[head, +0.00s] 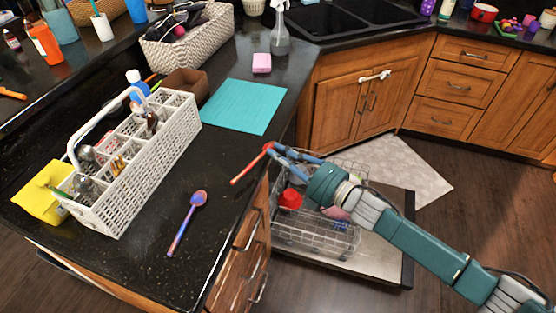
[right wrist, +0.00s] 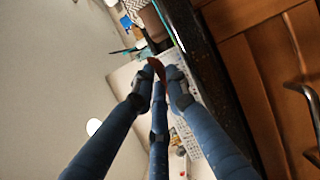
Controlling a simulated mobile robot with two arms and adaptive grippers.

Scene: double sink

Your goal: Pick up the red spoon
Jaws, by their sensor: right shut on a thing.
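My right gripper (head: 272,151) comes in from the right and is shut on the red spoon (head: 249,167). The spoon is held at its upper end, with its handle slanting down to the left, by the right edge of the black counter (head: 216,180). In the right wrist view, a dark red part of the spoon (right wrist: 155,66) shows between the fingertips (right wrist: 160,73). Whether the handle touches the counter I cannot tell. My left gripper is not in view.
A purple and orange spoon (head: 187,222) lies on the counter. Beside it stands a white compartment basket (head: 150,180) with bottles. A teal mat (head: 243,106) lies behind. Below the counter edge, an open wire dishwasher rack (head: 320,236) stands under my right arm.

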